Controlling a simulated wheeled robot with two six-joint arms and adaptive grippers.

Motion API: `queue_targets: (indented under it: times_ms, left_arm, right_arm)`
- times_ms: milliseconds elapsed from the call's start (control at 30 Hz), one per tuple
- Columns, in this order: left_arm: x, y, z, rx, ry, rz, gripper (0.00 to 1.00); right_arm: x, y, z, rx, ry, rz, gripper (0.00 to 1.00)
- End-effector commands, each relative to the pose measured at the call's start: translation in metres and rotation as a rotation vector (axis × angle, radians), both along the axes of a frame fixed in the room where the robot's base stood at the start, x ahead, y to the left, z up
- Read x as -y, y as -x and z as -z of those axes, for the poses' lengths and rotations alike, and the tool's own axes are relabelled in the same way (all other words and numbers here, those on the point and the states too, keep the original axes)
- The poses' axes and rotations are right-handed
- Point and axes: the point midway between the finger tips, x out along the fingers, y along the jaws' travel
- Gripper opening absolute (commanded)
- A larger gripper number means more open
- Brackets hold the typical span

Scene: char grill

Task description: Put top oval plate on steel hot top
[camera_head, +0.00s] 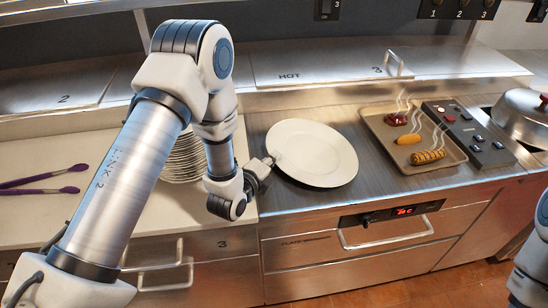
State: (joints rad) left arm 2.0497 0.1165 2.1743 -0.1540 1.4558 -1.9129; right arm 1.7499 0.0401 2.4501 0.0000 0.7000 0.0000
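A white oval plate (318,155) is over the left part of the steel hot top (376,188). It looks a little tilted, and I cannot tell whether it touches the steel. My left gripper (268,161) is at the plate's left edge, with its fingers closed on the rim. The stack of oval plates (183,162) stands on the white counter to the left, partly hidden behind my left arm. My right gripper is not in view; only part of my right arm shows at the lower right edge.
A tray (447,162) with steaming food sits on the hot top right of the plate. Beyond it are a black control panel (490,150) and a domed steel lid (523,117). Purple-handled tongs (40,178) lie on the left counter. Bare steel lies between plate and tray.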

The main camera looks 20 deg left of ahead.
Motion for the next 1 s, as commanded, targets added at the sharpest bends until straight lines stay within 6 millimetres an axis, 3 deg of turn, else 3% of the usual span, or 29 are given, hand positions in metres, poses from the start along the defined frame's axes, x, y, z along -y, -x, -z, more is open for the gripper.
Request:
queue_targets:
  times_ms: [233,300,667,833,1000]
  left_arm:
    - [0.000,-0.001,0.002,0.003,0.001,-0.001,0.00]
    - [0.000,0.000,0.002,-0.001,0.000,-0.001,0.17]
    - [0.000,0.001,-0.002,-0.002,0.001,-0.002,0.17]
    - [-0.003,0.030,-0.004,-0.004,0.002,-0.003,0.17]
    - [-0.006,0.078,-0.016,-0.006,0.005,-0.005,0.17]
  right_arm:
    - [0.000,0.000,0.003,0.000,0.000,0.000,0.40]
    - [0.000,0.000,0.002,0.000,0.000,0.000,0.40]
    - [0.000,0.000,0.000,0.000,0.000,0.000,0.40]
    - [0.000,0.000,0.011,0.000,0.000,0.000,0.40]
    - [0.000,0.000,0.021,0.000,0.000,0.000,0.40]
